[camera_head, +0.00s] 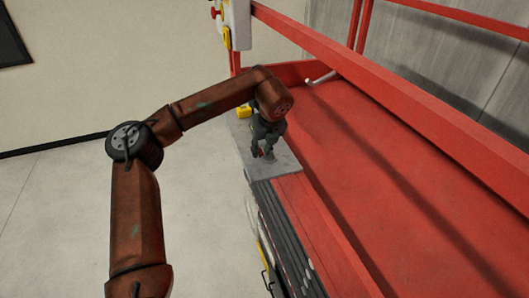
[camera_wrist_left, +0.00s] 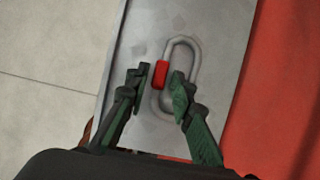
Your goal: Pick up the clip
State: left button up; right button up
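The clip is a silver oval loop with a red sleeve (camera_wrist_left: 160,74) on its left side. It lies flat on a grey metal plate (camera_wrist_left: 140,38). In the head view only a small red bit of the clip (camera_head: 260,154) shows, under my left gripper (camera_head: 263,152). In the left wrist view my left gripper (camera_wrist_left: 160,83) is open. Its left fingertip is left of the red sleeve with a gap; the right one overlaps the near part of the loop in the picture. Whether a finger touches the clip cannot be told. My right gripper is not in view.
A yellow object (camera_head: 244,111) sits at the plate's far left. Red rails (camera_head: 385,90) run along the red platform (camera_head: 400,170) on the right. A pale bent tube (camera_head: 320,78) lies at its far end. Dark long bars (camera_head: 285,235) run below the plate. Floor is clear at left.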

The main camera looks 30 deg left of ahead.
aim_at(260, 149)
pick_arm(q)
grip_shut()
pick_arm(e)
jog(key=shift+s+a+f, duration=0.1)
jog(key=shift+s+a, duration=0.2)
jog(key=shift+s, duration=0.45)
pick_arm(q)
jog(key=shift+r, duration=0.1)
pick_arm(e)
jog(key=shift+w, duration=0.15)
pick_arm(q)
jog(key=shift+r+b, duration=0.3)
jog(key=shift+r, duration=0.1)
notch_tip(260, 149, up, 2)
jog(key=shift+r+b, duration=0.1)
jog(key=shift+b, duration=0.4)
jog(key=s+a+r, duration=0.2)
jog(key=s+r, duration=0.8)
jog(key=s, duration=0.3)
jog(key=shift+s+a+b, duration=0.2)
jog(key=shift+s+b, duration=0.15)
jog(key=shift+b, duration=0.05)
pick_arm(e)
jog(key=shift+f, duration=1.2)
